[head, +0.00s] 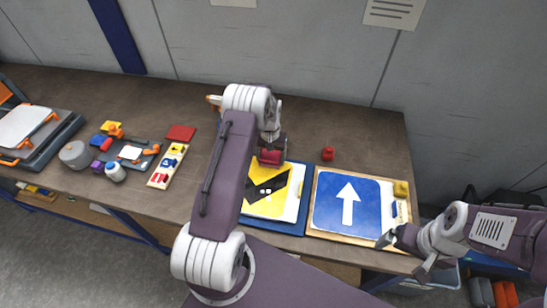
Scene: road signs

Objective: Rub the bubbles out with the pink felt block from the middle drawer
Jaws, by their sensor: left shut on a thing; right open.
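My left gripper (271,146) is shut on a dark pinkish-red block (271,157), held at the top edge of the yellow sign (270,201) with black markings. I cannot tell whether the block touches the sign. My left arm covers the sign's left part. A blue sign (347,204) with a white up arrow lies on a wooden board to its right. Bubbles are too small to make out on either sign. My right gripper (403,251) is open and empty by the blue sign's lower right corner. The middle drawer cannot be made out.
A small red block (328,153) stands behind the signs, and a yellow block (401,188) sits at the blue sign's right edge. A tray of coloured pieces (166,166), a dark red pad (181,133) and a grey round pot (74,154) are left.

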